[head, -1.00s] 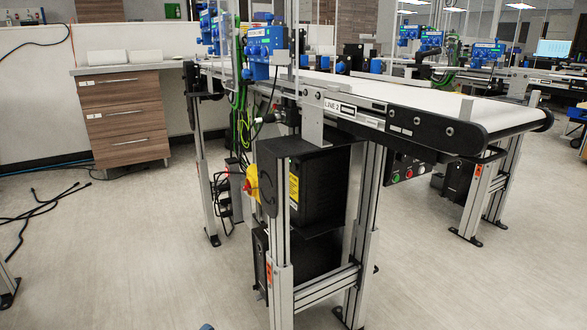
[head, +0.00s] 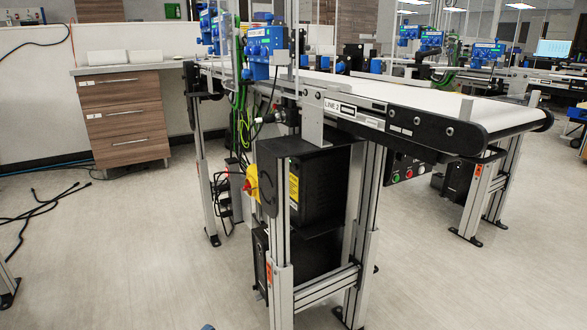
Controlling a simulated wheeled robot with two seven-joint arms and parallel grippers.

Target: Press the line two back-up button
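The line two conveyor (head: 440,96) stands ahead of me, with a "LINE 2" label on its side rail. A black control panel (head: 408,170) hangs below the belt at the right, with small red and green buttons on it; which one is the back-up button is too small to tell. A yellow and red rotary switch (head: 251,182) is on the black box under the conveyor's near end. Neither of my grippers shows in the head view. A small bluish tip at the bottom edge is too cropped to identify.
Metal legs (head: 280,292) and black boxes (head: 320,190) fill the space under the conveyor's near end. A wooden drawer cabinet (head: 125,120) stands at the back left. Black cables (head: 40,205) lie on the floor at left. The floor at front right is clear.

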